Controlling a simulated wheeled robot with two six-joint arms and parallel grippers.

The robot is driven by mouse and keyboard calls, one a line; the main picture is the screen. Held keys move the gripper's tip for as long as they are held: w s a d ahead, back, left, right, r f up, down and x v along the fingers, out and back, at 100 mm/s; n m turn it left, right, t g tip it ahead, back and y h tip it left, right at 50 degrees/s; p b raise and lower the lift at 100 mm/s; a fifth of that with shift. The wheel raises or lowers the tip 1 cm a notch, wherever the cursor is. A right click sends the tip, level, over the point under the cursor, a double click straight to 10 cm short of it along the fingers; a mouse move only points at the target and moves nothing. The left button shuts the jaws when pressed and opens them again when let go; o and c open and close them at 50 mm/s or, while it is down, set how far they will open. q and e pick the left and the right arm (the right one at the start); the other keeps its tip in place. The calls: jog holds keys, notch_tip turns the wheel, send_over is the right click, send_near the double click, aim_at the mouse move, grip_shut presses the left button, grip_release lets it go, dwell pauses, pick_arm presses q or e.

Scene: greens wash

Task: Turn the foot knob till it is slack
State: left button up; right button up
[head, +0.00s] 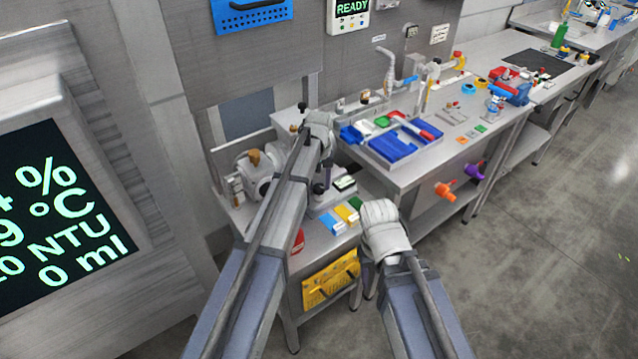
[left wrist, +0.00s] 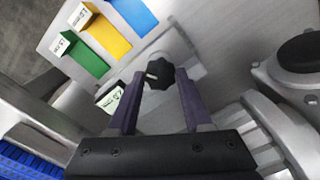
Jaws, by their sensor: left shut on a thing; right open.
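The black lobed foot knob (left wrist: 158,76) shows in the left wrist view, on a pale metal foot. My left gripper (left wrist: 161,84) has its two dark fingers on either side of the knob and is shut on it. In the head view my left arm reaches down over the small side bench, and the knob cannot be made out there. My right arm is bent low in front of the bench, and its jaws are hidden.
Blue, yellow and green labelled blocks (left wrist: 104,38) lie beside the foot. A motor-like machine (head: 258,172) stands left of my left arm. A blue tray (head: 392,146) sits on the longer bench to the right. The floor on the right is clear.

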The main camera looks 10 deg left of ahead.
aim_at(319, 186)
pick_arm(q)
jog(key=shift+m, duration=1.8)
grip_shut()
jog(key=o, duration=1.2)
grip_release()
jog(key=shift+r, duration=0.1)
notch_tip(319, 186, up, 8)
jog(key=p, duration=0.8)
jog(key=shift+f, duration=0.2)
